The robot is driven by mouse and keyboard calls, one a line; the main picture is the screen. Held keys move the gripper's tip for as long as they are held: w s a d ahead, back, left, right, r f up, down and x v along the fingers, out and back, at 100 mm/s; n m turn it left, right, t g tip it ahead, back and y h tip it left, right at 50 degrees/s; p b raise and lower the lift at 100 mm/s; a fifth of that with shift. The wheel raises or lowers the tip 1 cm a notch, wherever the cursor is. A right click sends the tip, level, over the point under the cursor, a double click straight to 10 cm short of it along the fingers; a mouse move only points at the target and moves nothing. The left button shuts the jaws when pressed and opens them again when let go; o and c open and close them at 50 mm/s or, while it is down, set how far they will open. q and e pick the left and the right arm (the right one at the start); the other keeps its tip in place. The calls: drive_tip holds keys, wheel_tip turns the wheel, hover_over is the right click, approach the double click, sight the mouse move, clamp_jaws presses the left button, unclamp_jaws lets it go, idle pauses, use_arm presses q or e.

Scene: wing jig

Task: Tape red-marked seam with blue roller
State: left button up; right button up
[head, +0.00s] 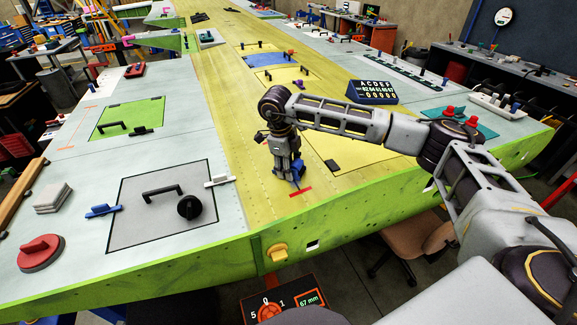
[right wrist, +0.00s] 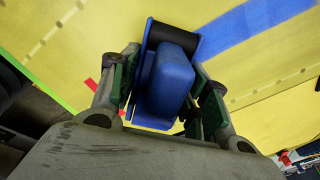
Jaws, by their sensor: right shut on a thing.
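My right gripper (head: 285,172) is low over the yellow wing skin (head: 225,150), near its front edge. It is shut on the blue roller (head: 294,176), which is partly hidden by the fingers. In the right wrist view the roller's blue body (right wrist: 172,82) sits between the two fingers, with a black cylinder (right wrist: 175,36) at its far side. A blue strip (right wrist: 262,38) lies on the yellow skin and reaches up to the roller. A short red mark (head: 300,192) lies just in front of the gripper; it also shows in the right wrist view (right wrist: 91,86). My left gripper is not in view.
A grey panel (head: 138,235) with black handles and a red round tool (head: 40,252) lie left. The green front edge (head: 350,218) of the wing is close to the gripper.

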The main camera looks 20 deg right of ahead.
sight(299, 187)
drive_tip(key=shift+s, duration=0.2)
drive_tip(key=shift+s+a, duration=0.1)
drive_tip(key=shift+s, duration=1.4)
drive_tip(key=shift+r, duration=0.1)
drive_tip(key=shift+s+a+b, duration=0.1)
drive_tip(key=shift+s+b, duration=0.6)
drive_tip(key=shift+s, duration=1.05)
drive_tip(key=shift+f, duration=0.2)
drive_tip(key=shift+w+a+r+p, duration=0.15)
drive_tip(key=shift+r+p, duration=0.5)
drive_tip(key=shift+r, duration=0.75)
drive_tip(key=shift+s+a+r+p, duration=0.1)
drive_tip(key=shift+a+r+p, duration=0.15)
drive_tip(key=shift+r+p, duration=0.75)
drive_tip(key=shift+r+b, duration=0.3)
drive_tip(key=shift+r, duration=0.4)
